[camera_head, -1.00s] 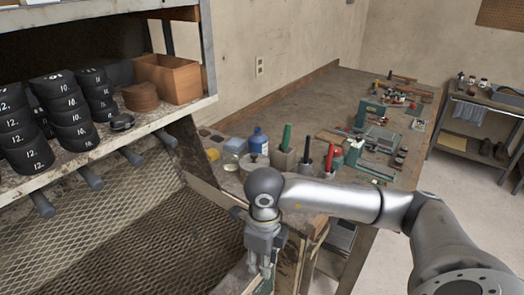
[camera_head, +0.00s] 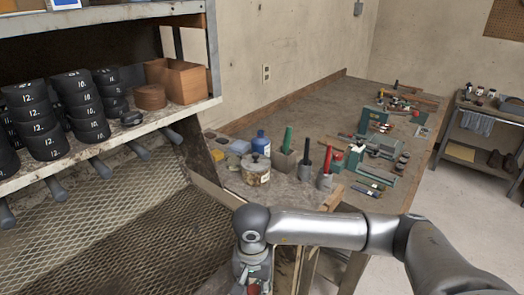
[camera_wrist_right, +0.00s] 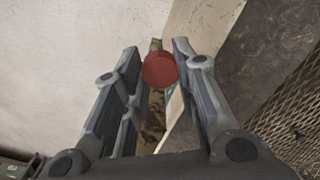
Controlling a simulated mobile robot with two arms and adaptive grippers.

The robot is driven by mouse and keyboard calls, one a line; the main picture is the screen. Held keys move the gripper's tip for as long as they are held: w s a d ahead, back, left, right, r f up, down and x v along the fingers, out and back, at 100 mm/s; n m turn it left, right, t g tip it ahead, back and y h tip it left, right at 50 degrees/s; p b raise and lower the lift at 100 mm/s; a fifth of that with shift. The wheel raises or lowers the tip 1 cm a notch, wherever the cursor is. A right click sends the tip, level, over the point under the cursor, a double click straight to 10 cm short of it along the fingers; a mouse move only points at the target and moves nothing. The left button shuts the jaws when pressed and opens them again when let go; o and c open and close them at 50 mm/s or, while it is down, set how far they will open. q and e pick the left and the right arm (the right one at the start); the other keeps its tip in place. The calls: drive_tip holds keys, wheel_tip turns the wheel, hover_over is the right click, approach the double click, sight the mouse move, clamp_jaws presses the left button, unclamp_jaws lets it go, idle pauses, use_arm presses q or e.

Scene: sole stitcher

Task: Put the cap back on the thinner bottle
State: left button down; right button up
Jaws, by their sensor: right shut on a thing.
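My right gripper (camera_head: 251,281) hangs at the bottom edge of the head view, in front of the bench's near edge. It is shut on a round red cap (camera_wrist_right: 160,71), which shows between its fingers in the right wrist view. A bit of red also shows at the gripper in the head view. A blue bottle (camera_head: 261,143) stands upright on the bench, beside the wall. A pale pot with a lid (camera_head: 256,172) stands just in front of it. I cannot tell which container is the thinner bottle. My left gripper is not in view.
The workbench (camera_head: 300,108) holds a green-handled tool (camera_head: 287,141), red-handled tool (camera_head: 327,160) and green machines (camera_head: 373,120). A shelf (camera_head: 110,150) with black stacked pieces stands left, above a mesh tray (camera_head: 110,215).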

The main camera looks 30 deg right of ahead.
drive_tip(key=n, duration=0.3)
drive_tip(key=a+f+n, duration=0.1)
drive_tip(key=shift+s+n, duration=0.2)
drive_tip(key=shift+n, duration=0.1)
drive_tip(key=n, duration=0.2)
drive_tip(key=f+n, duration=0.1)
drive_tip(key=shift+s+a, duration=0.15)
drive_tip(key=shift+a, duration=0.1)
